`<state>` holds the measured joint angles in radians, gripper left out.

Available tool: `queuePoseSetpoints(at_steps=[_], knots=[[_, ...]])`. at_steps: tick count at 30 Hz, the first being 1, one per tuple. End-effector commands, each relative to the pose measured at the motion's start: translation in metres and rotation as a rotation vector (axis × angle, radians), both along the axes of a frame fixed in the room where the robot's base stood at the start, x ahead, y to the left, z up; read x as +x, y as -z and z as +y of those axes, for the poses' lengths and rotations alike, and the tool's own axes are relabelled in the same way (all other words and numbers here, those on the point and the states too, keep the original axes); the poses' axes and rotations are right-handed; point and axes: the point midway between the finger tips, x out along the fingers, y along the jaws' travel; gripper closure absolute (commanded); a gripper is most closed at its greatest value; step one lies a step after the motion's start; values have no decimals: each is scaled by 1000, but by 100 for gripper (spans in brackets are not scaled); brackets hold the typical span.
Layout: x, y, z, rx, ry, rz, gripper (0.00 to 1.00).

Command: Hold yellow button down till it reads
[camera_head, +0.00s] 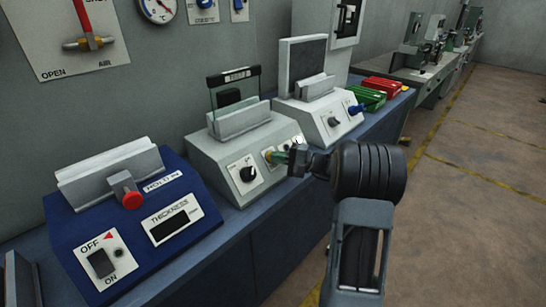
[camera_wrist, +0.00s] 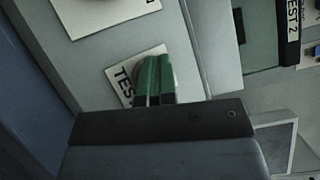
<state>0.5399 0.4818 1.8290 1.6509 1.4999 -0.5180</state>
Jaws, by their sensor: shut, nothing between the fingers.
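My gripper (camera_head: 277,157) is shut, its green fingertips together at the front panel of the middle grey tester (camera_head: 215,152). A small bit of the yellow button (camera_head: 268,152) shows at the fingertips, which cover most of it. In the wrist view the shut green fingers (camera_wrist: 154,75) lie over a white plate (camera_wrist: 124,86) marked "TEST", and the button is hidden behind them. I cannot tell whether the fingertips touch or press the button. The tester has a black knob (camera_head: 247,173) left of the button and a framed clear pane (camera_head: 236,90) on top.
A blue thickness tester (camera_head: 74,230) with a red knob (camera_head: 132,200) and a dark display (camera_head: 171,226) stands at left. Another grey tester (camera_head: 305,117) with a blue knob (camera_head: 356,108) stands beyond, then green (camera_head: 368,99) and red (camera_head: 381,87) items. Open floor (camera_head: 480,217) lies at right.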

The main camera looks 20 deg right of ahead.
Motion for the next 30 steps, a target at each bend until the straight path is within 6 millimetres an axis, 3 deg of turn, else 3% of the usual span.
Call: queuePoseSetpoints(at_steps=[30], knots=[[-13,-10,-6,0,0,0,100]])
